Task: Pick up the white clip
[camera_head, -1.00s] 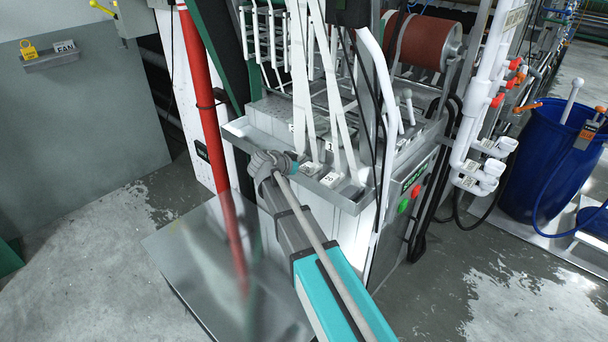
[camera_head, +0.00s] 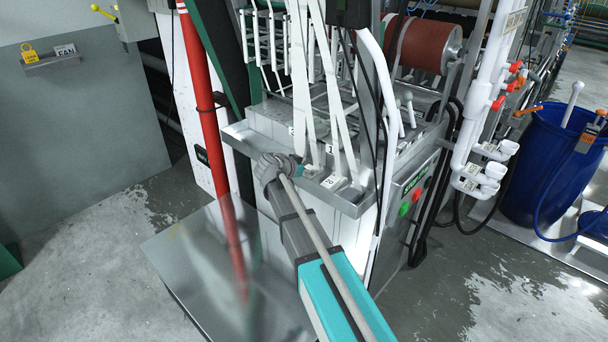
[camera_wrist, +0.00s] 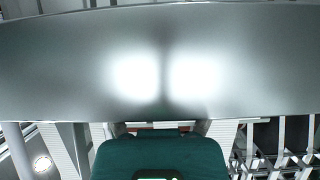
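Small white clip-like pieces with number labels sit along the metal tray (camera_head: 349,207) at the front of the machine in the head view. One (camera_head: 334,182) is at the tray's right part and another (camera_head: 312,171) is just left of it. I cannot tell which is the white clip. My gripper (camera_head: 297,168) is at the tray's front edge, just left of these pieces. Its fingers are small and partly hidden, so I cannot tell whether they are open or touching anything. The wrist view shows a grey metal surface (camera_wrist: 60,65) close up, with no clip clearly visible.
White webbing strips (camera_head: 303,80) hang down over the tray. A red pole (camera_head: 204,100) stands at the left, above a flat metal plate (camera_head: 185,255). White pipes (camera_head: 478,120) and a blue barrel (camera_head: 540,165) are at the right. Black cables hang beside the machine.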

